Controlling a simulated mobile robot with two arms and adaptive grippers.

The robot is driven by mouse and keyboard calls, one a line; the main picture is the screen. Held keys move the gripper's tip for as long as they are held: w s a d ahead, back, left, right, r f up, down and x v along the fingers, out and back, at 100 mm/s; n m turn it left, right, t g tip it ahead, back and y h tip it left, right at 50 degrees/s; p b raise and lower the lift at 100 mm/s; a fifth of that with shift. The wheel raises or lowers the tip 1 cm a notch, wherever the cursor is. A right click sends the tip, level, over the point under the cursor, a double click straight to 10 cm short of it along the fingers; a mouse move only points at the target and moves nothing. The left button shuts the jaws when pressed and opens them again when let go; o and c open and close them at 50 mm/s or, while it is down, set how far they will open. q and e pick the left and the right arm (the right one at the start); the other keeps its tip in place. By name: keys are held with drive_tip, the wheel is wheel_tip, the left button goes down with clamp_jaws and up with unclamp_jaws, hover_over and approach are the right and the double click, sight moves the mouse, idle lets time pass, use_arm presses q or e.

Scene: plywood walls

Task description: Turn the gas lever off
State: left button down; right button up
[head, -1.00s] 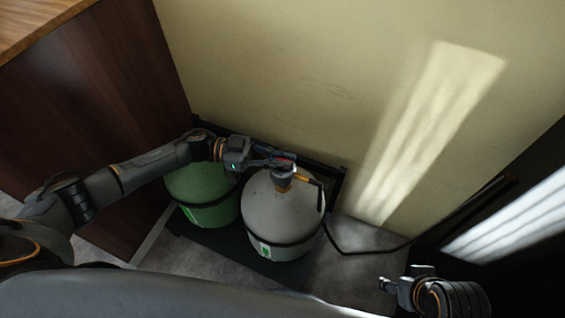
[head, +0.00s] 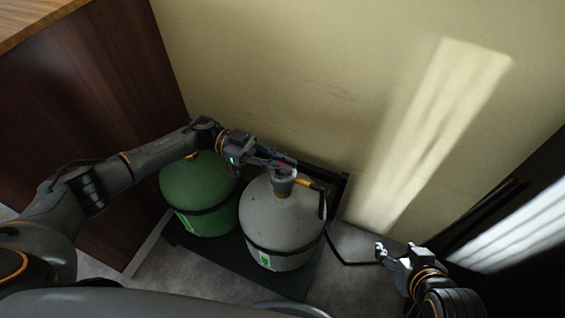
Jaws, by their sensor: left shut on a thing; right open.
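A white gas bottle (head: 279,225) stands upright on a dark stand beside a green gas bottle (head: 202,195). The white bottle has a grey valve (head: 283,178) on top, with a small red lever (head: 283,164) and an orange fitting with a black hose on its right. My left gripper (head: 276,164) is at the top of this valve, shut on the red lever; its fingers hide most of it. My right gripper (head: 394,250) is open and empty, low at the right, well apart from the bottles.
The dark stand (head: 225,250) has a black rear frame against the cream wall (head: 300,80). A brown wooden cabinet (head: 85,110) is at the left. The black hose runs right along the floor near my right gripper. Grey floor (head: 190,280) is free in front.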

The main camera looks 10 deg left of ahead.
use_arm(q)
drive_tip(key=c, duration=1.4)
unclamp_jaws()
drive_tip(key=shift+a, duration=0.1)
drive_tip(key=v, duration=1.2)
